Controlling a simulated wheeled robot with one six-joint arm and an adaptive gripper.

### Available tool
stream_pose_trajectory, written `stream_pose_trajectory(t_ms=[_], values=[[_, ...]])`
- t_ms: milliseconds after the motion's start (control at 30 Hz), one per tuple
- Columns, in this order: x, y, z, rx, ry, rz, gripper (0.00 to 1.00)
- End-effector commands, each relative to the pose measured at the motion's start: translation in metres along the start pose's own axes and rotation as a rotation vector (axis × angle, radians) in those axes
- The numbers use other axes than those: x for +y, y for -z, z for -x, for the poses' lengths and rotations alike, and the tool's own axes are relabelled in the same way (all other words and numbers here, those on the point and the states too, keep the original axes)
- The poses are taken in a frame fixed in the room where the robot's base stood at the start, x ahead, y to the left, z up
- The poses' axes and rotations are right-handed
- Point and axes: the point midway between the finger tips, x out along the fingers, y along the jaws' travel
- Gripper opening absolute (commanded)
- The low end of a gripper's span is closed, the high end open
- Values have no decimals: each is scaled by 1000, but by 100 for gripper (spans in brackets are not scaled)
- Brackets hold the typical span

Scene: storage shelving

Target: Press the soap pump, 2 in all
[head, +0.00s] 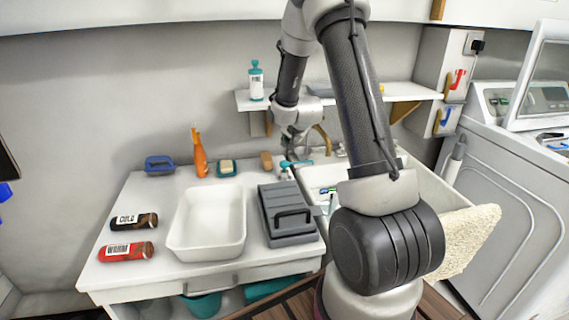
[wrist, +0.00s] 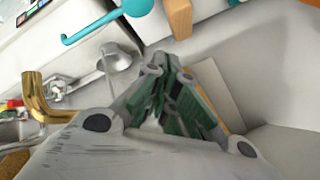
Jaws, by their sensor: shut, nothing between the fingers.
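The soap pump (head: 286,164) has a teal head and a long teal spout pointing right over the sink edge. It stands at the back of the counter, and its lower part is hard to make out. In the wrist view the teal pump head (wrist: 137,6) is at the top edge, its spout running left. My gripper (head: 292,148) is shut and empty, close above and beside the pump in the head view. In the wrist view my gripper (wrist: 168,75) appears below the pump head, with a visible gap between them. Contact in depth cannot be told.
A white sink (head: 420,176) with a brass tap (wrist: 38,100) lies right of the pump. A grey lidded case (head: 289,238) and a white basin (head: 180,236) stand in front and left. An orange bottle (head: 199,158) and sponge (head: 227,168) are behind. A shelf (head: 402,91) holds a teal-topped bottle (head: 256,85).

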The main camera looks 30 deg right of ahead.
Motion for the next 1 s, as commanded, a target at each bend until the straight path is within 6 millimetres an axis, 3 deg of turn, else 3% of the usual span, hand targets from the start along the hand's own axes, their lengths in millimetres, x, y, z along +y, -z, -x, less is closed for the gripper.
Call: stream_pose_trajectory(t_ms=[533,800,1000], values=[[0,0,0,0,0,0,0],[-19,19,26,2,2,0,0],[-20,20,27,-1,-1,0,0]])
